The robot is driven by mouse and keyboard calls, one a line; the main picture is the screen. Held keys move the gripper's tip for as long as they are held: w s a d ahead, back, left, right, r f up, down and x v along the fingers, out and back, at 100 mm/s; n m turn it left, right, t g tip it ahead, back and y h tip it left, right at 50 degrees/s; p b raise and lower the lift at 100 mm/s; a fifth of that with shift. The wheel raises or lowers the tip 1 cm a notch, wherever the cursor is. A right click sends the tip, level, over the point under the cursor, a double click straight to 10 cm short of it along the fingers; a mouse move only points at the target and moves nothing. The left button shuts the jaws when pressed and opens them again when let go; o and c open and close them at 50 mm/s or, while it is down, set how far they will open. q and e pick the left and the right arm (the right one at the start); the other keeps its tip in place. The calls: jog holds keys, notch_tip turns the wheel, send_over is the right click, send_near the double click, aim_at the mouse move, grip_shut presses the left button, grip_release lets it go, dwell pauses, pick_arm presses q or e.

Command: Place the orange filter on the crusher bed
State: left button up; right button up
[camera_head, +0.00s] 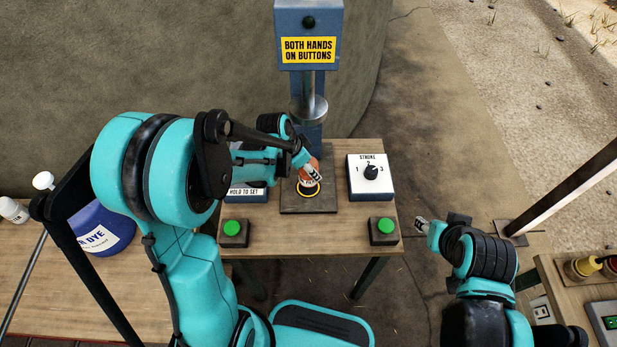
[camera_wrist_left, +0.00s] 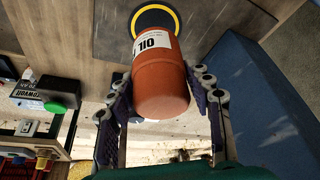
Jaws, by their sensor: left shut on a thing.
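The orange filter (camera_head: 314,166), a reddish-orange can with a white label reading OIL, is between the fingers of my left gripper (camera_head: 313,174), which is shut on it. It also shows in the left wrist view (camera_wrist_left: 162,92), with the fingers on both sides. The crusher bed (camera_head: 322,203) is a dark plate with a yellow-ringed black disc (camera_wrist_left: 155,19). The filter's labelled end is over or at this disc; I cannot tell whether it touches. My right gripper (camera_head: 422,226) is right of the table, away from the bed; its fingertips are too small to judge.
The crusher's ram (camera_head: 308,108) hangs behind the bed, below a yellow sign. Green buttons (camera_head: 234,228) (camera_head: 384,226) stand at the table's front corners. A stroke dial box (camera_head: 370,177) is right of the bed. A blue dye container (camera_head: 98,228) is at left.

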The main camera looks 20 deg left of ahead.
pick_arm(q)
notch_tip(320, 180, down, 4)
jog(key=shift+w+f+b, duration=0.15)
jog(key=shift+b, duration=0.75)
jog(key=o, duration=0.9)
jog(key=shift+f, duration=0.1)
jog(key=o, duration=0.4)
jog(key=shift+o, duration=0.2)
